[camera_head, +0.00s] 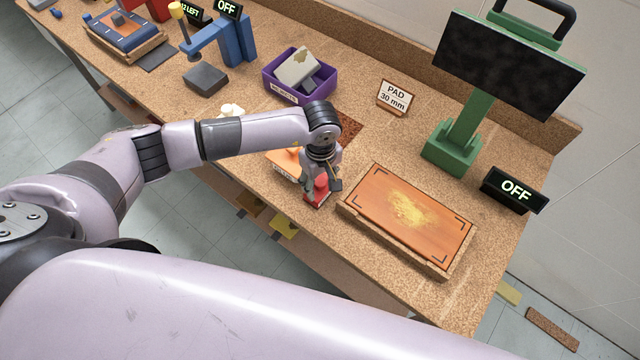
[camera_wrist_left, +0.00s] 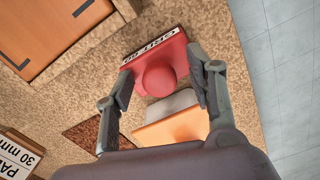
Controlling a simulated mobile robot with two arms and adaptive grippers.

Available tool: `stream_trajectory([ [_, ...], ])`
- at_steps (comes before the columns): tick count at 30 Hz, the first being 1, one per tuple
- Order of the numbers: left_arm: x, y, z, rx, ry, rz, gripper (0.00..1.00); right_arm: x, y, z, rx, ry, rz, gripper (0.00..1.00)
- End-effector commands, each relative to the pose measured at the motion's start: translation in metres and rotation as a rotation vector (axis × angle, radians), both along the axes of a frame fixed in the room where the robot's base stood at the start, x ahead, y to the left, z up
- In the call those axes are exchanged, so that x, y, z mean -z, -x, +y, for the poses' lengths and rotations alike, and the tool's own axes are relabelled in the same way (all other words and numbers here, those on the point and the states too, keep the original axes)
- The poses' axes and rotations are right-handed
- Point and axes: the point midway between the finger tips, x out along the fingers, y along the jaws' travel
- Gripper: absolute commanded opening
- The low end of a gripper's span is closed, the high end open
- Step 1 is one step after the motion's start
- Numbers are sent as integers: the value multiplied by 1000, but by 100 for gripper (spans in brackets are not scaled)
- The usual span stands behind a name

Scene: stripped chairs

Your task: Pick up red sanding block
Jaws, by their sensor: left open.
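The red sanding block (camera_wrist_left: 159,58) has a round red knob and a white label reading GRIT with a number I cannot read surely. It lies on the cork-coloured bench top near the front edge. In the head view the red block (camera_head: 318,190) shows partly below my left gripper (camera_head: 323,183). In the left wrist view my left gripper (camera_wrist_left: 160,90) is open, with one finger on each side of the block's knob. I cannot tell whether the fingers touch it. My right gripper is not in view.
An orange board with yellow dust (camera_head: 410,208) lies right of the block. Behind the block stand a purple bin (camera_head: 268,88), a PAD 30 mm sign (camera_head: 394,97) and a green-framed screen (camera_head: 510,62). An orange-topped item (camera_wrist_left: 172,128) sits close beside the block.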

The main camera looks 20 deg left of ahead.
Motion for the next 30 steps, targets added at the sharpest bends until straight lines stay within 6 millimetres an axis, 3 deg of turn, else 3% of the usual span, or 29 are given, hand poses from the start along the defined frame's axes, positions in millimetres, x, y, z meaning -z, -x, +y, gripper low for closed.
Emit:
stream_trajectory([
  [8, 4, 0, 0, 1, 0, -1, 50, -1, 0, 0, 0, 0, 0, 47],
  [30, 4, 0, 0, 0, 1, -1, 1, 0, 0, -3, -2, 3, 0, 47],
])
